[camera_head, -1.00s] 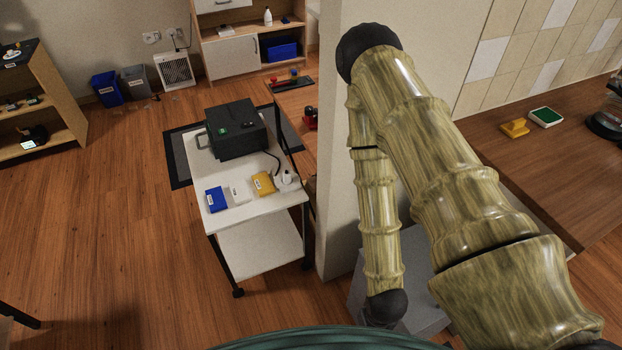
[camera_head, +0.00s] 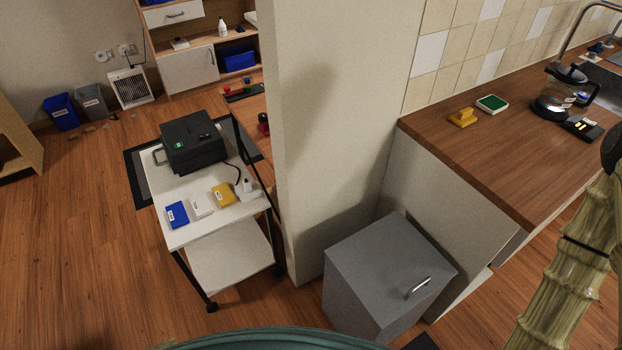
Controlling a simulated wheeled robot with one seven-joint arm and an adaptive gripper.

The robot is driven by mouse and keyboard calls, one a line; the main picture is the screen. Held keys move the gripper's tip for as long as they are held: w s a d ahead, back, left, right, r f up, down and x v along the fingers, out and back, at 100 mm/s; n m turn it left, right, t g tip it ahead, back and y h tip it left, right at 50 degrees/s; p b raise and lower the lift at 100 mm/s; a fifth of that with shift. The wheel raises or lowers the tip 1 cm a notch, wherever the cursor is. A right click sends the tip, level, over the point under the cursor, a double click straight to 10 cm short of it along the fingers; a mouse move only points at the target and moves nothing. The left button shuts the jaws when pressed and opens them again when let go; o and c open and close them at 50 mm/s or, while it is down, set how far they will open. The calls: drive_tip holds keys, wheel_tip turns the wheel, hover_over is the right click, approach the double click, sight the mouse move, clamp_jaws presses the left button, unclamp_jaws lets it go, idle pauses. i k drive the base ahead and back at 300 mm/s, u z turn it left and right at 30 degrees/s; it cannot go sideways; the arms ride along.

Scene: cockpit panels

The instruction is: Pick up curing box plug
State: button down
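The black curing box (camera_head: 193,142) sits on the top shelf of a white cart (camera_head: 178,238). Its dark cord runs off the right side toward a small white plug (camera_head: 248,186) at the cart's right edge. The plug is small in the picture, and I cannot tell whether it is seated in a socket. My gripper is out of view; only part of my bamboo-patterned arm shows at the right edge, far from the plug.
Blue, white and yellow boxes (camera_head: 222,195) lie in front of the curing box. A wall end (camera_head: 310,150) stands right of the cart. A grey cabinet (camera_head: 385,270) and wooden counter (camera_head: 470,150) are further right. Open floor (camera_head: 90,260) lies left of the cart.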

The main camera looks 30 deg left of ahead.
sight(248, 188)
drive_tip(key=z, duration=0.6)
drive_tip(key=k, duration=0.9)
drive_tip(key=u, duration=1.6)
drive_tip(key=i, duration=1)
drive_tip(key=z, duration=0.2)
drive_tip(key=k, duration=0.5)
drive_tip(key=u, duration=0.65)
drive_tip(key=i, duration=0.8)
drive_tip(key=z, duration=0.1)
